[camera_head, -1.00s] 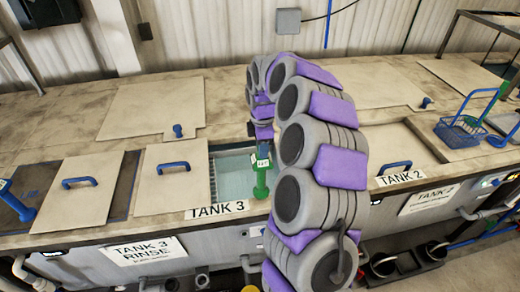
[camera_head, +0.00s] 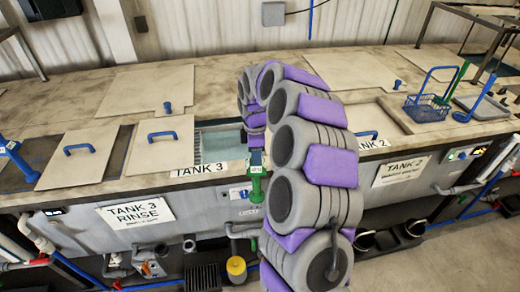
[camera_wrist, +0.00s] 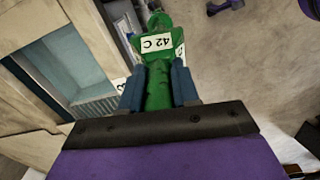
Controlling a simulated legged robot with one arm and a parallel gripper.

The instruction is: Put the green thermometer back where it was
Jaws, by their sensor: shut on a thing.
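The green thermometer (camera_head: 256,186) has a white label on its head; in the wrist view (camera_wrist: 158,70) the label reads 42 C. My gripper (camera_wrist: 158,86) is shut on it, with a blue finger on each side of its green body. In the head view my gripper (camera_head: 255,158) hangs at the front edge of the open tank 3 (camera_head: 215,140), and the thermometer shows in front of the tank's front wall. The open tank also shows at the left of the wrist view (camera_wrist: 75,50). My arm hides part of the counter and the tank 2 sign.
Lids with blue handles (camera_head: 165,150) lie left of the opening. A blue wire basket (camera_head: 425,108) stands at the right, near a green upright tool and a blue ladle. Pipes and a yellow-topped container (camera_head: 236,268) are below the counter front.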

